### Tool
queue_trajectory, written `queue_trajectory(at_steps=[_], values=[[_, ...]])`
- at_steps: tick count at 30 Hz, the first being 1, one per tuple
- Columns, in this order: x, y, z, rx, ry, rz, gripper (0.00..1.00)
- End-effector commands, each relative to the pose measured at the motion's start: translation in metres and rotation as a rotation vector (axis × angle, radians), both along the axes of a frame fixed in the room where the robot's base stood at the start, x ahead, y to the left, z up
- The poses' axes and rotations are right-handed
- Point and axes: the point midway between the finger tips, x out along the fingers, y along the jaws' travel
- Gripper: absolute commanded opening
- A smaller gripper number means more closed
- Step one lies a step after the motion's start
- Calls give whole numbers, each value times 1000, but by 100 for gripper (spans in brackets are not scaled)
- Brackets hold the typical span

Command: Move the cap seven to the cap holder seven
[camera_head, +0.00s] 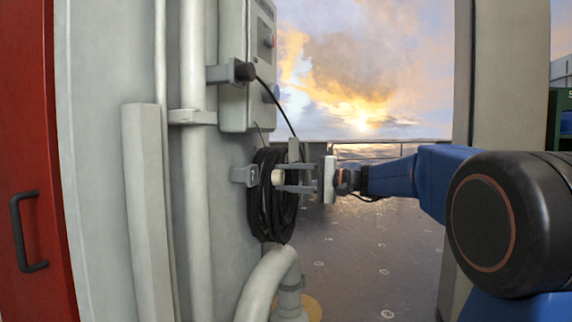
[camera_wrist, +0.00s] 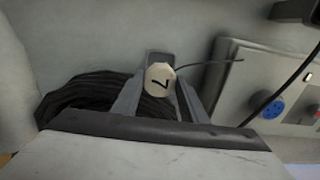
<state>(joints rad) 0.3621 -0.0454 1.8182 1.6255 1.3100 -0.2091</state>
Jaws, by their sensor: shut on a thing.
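The cap seven (camera_wrist: 160,78) is a round cream piece marked with a dark 7, seen in the wrist view between my finger ends. In the head view the cap (camera_head: 278,176) faces left toward the wall. My gripper (camera_head: 293,177) is shut on it, with the fingers pointing left. A grey wall bracket (camera_head: 242,175), which looks like the cap holder seven, is just left of the cap, with a small gap in the picture. In the wrist view a grey part shows behind the cap, mostly hidden by it; I cannot tell whether they touch.
A black coiled cable (camera_head: 271,220) hangs on the wall behind my gripper. A grey electrical box (camera_head: 234,95) with a plugged cable is above. A thick curved pipe (camera_head: 266,285) rises below. Open deck (camera_head: 350,250) lies to the right.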

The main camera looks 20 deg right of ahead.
Motion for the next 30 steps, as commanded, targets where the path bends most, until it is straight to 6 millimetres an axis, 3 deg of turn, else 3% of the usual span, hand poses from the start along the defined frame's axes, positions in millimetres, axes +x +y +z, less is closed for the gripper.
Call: queue_trajectory(at_steps=[21,30], values=[[29,40,0,1,-1,1,3],[33,46,0,0,0,0,3]])
